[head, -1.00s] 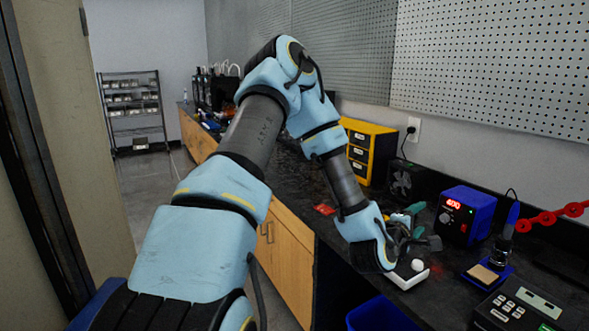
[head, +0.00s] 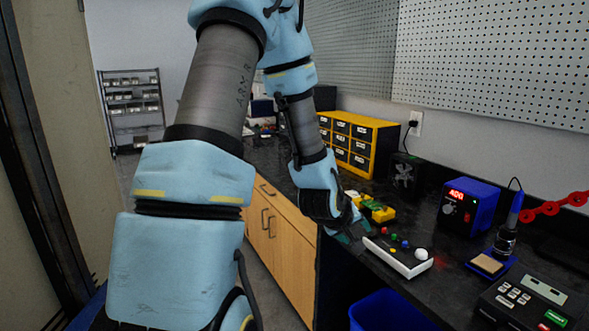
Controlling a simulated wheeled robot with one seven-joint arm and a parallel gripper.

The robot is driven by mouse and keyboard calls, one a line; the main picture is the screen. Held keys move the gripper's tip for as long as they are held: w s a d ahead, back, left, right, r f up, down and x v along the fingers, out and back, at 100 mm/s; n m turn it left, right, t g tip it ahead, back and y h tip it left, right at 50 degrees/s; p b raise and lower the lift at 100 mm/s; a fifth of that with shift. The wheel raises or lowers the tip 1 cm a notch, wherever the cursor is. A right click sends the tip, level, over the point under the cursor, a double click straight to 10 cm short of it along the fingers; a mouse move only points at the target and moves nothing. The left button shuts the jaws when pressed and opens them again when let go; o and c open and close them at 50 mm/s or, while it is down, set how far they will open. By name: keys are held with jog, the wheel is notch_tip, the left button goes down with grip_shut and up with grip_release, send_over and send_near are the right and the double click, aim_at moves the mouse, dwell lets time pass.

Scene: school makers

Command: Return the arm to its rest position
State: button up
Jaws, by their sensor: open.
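My arm (head: 215,85) reaches up from the bottom left, with its upper bend cut off by the top edge of the head view. The forearm comes down to my gripper (head: 352,232), which is at the front edge of the black workbench. The gripper is mostly hidden behind my wrist; its teal fingertips show, open, with nothing seen held. It is just left of a white box (head: 400,263) with coloured buttons and a white ball on top. Whether they touch is hard to tell.
A yellow-and-green item (head: 378,211) lies behind the gripper. A yellow drawer cabinet (head: 381,133), black fan (head: 404,174), blue soldering station (head: 475,205), iron stand (head: 488,264) and keypad device (head: 515,308) stand on the bench. A blue bin (head: 385,312) is below. Wooden cabinets (head: 278,240) line the front.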

jog(key=s+a+m+g+y+b, duration=0.1)
jog(key=s+a+g+y, duration=0.1)
jog(key=s+a, duration=0.2)
jog(key=s+a+r+m+g+y+b, duration=0.1)
jog(key=s+a, duration=0.3)
jog(key=a, duration=0.6)
jog(key=s+a+r+m+g+y+b, duration=0.1)
jog(key=s+a+g+y, duration=0.1)
jog(key=s+a, duration=0.2)
jog(key=a, duration=0.3)
jog(key=shift+s+a+r+m+g+y, duration=0.2)
jog(key=shift+a+m+g+y, duration=0.1)
jog(key=shift+a, duration=0.1)
jog(key=shift+w+d, duration=0.1)
